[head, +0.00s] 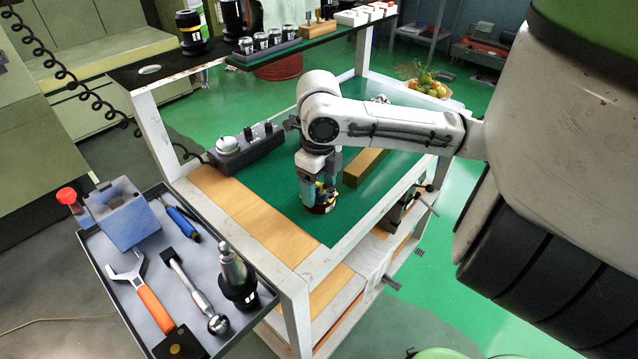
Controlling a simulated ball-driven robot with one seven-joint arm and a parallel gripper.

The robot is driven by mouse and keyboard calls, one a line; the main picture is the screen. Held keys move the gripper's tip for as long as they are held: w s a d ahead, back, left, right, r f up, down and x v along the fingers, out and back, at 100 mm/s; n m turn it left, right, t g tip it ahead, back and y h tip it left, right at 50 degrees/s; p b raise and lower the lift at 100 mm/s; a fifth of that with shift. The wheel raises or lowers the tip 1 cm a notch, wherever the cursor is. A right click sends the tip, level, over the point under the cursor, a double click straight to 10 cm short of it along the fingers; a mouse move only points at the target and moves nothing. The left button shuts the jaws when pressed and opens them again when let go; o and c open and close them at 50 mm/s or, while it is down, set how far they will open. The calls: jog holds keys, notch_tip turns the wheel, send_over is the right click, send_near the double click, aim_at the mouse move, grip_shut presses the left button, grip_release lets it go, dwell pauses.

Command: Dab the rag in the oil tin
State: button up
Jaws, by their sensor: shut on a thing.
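The bundle, patterned in dark, yellow and blue, looks like the rag (325,194). A low, round, dark reddish-brown container, which looks like the oil tin (320,209), stands on the mat directly beneath. The rag's lower part is at the tin's opening; I cannot tell how deep it reaches or whether it touches the oil. The fingers and wrist partly hide both.
A wooden bar (365,166) lies just right of my gripper. A grey control box (248,148) stands at the mat's back left. The mat's front left is clear.

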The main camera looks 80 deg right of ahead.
aim_at(320, 186)
jog(key=shift+r+p, duration=2.3)
jog(key=shift+r, duration=1.1)
jog(key=shift+c, duration=1)
jog(key=shift+f, duration=0.1)
